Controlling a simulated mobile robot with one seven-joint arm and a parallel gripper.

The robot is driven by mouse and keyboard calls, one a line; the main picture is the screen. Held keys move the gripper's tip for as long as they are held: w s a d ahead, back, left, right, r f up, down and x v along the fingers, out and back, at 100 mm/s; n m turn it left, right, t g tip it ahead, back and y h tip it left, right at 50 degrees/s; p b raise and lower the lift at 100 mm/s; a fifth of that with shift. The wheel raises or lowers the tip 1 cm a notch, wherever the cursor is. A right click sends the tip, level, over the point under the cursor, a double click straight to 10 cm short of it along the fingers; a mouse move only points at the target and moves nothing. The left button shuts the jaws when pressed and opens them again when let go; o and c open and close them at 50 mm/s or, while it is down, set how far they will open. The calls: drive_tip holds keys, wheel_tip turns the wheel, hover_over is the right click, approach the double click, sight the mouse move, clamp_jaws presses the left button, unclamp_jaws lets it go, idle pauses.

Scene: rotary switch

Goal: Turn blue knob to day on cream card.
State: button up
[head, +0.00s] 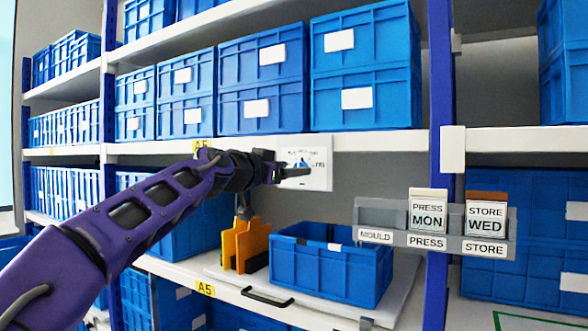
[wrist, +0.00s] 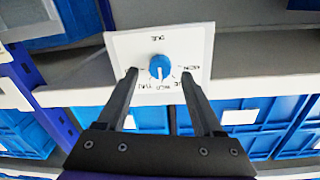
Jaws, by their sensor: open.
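A blue knob (wrist: 160,66) sits on a white dial plate (wrist: 125,45) with day labels around it. In the wrist view its white pointer mark points down, toward a label that looks like WED; the lettering is blurred. My gripper (wrist: 159,76) is open, with one finger on each side of the knob and visible gaps between. In the head view my gripper (head: 287,173) is in front of the plate (head: 320,178) and hides most of the knob. A cream-topped card (head: 428,211) reads PRESS MON. A brown-topped card (head: 486,215) reads STORE WED.
The cards stand in a grey rack (head: 385,213) labelled MOULD, PRESS and STORE; the MOULD slot holds no card. Below the plate are an open blue bin (head: 330,268) and a yellow holder (head: 243,245).

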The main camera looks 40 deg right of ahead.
drive_tip(key=shift+x, duration=0.85)
clamp_jaws()
